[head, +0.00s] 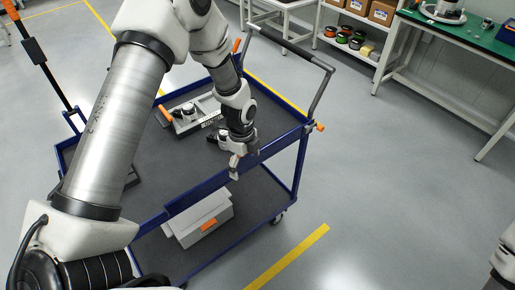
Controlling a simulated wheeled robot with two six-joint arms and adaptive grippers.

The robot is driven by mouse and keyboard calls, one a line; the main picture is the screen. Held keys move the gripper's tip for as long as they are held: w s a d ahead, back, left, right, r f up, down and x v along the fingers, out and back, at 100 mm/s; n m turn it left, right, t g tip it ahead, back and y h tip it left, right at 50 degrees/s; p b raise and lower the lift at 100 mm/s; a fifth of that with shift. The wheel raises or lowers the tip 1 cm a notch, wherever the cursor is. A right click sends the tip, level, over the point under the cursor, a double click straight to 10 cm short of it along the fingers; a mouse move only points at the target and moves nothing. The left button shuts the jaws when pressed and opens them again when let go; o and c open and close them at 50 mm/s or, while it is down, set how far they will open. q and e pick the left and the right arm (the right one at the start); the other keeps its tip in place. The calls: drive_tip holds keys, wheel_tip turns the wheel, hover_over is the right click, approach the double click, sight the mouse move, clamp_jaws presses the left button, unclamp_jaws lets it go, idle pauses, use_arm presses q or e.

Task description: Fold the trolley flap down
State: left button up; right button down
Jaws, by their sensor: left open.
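The blue trolley (298,165) has a dark grey top deck (262,108) and a lower shelf. A grey U-shaped handle frame (322,92) stands up at its right end, with orange knobs (320,127) at its corner posts. I cannot tell which part is the flap; my arm hides much of the left end. My left gripper (235,172) points down by the trolley's near long edge, with its fingers open. I cannot tell whether it touches the rim. My right gripper is out of view.
An orange-handled device (188,117) lies on the top deck. A grey box (203,220) stands on the lower shelf. A green-topped bench (462,38) and a shelf with cartons (382,12) are at the back right. The floor right of the trolley is clear.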

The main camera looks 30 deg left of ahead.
sight(241, 162)
use_arm(q)
drive_tip(key=w+a+r+m, duration=0.1)
drive_tip(key=r, duration=0.1)
drive_tip(key=w+a+r+m, duration=0.1)
drive_tip(key=r, duration=0.1)
drive_tip(key=a+r+m, duration=0.1)
drive_tip(key=r, duration=0.1)
drive_tip(key=shift+w+a+p, duration=0.1)
drive_tip(key=shift+w+p, duration=0.2)
drive_tip(key=shift+w, duration=0.1)
drive_tip(key=shift+w+a+r+m, duration=0.1)
drive_tip(key=shift+m, duration=0.2)
drive_tip(key=shift+f, duration=0.3)
wheel_tip(241, 162, down, 6)
drive_tip(key=shift+f+p, duration=0.1)
drive_tip(key=shift+p, duration=0.85)
drive_tip(key=shift+w+f, duration=0.1)
drive_tip(key=shift+f, duration=0.4)
drive_tip(key=c, duration=1.7)
